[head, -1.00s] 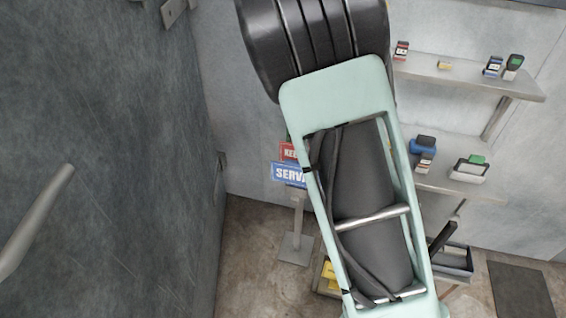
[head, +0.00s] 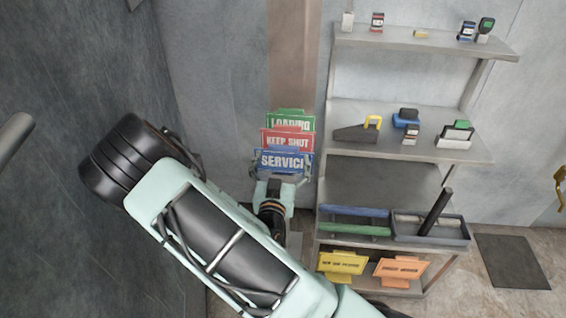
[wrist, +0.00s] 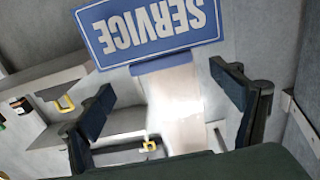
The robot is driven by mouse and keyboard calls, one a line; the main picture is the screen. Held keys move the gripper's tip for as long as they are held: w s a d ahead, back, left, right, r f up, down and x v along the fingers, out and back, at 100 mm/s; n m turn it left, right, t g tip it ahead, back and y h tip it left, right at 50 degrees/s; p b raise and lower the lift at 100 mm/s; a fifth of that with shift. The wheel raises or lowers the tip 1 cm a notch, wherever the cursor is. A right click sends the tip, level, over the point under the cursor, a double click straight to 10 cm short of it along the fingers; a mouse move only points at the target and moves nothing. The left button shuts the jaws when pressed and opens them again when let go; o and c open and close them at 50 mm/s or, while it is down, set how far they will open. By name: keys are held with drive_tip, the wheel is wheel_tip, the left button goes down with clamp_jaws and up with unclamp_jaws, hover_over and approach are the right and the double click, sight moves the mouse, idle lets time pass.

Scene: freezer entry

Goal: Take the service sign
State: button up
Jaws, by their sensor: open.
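The blue service sign (head: 283,162) with white lettering is the front one of a group of three signs, left of the shelves. In the wrist view the sign (wrist: 150,30) appears upside down at the top, with a blue tab (wrist: 165,66) on its edge below the lettering. My gripper (head: 281,174) is close to the sign's lower part in the head view. In the wrist view my gripper (wrist: 164,86) is open, with dark fingers spread left and right of the tab's line. Nothing is held between them. Contact with the sign cannot be told.
Directly behind are the red keep shut sign (head: 287,139) and the green loading sign (head: 290,121). Metal shelves (head: 405,150) with small devices stand to the right. Yellow (head: 341,263) and orange (head: 400,268) signs sit low there. A dark wall (head: 75,90) is on the left.

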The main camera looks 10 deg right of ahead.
sight(283, 148)
drive_tip(key=shift+b+x, duration=0.55)
drive_tip(key=shift+x, duration=2.25)
drive_tip(key=shift+a, duration=0.1)
drive_tip(key=shift+c, duration=0.7)
drive_tip(key=c, duration=1.4)
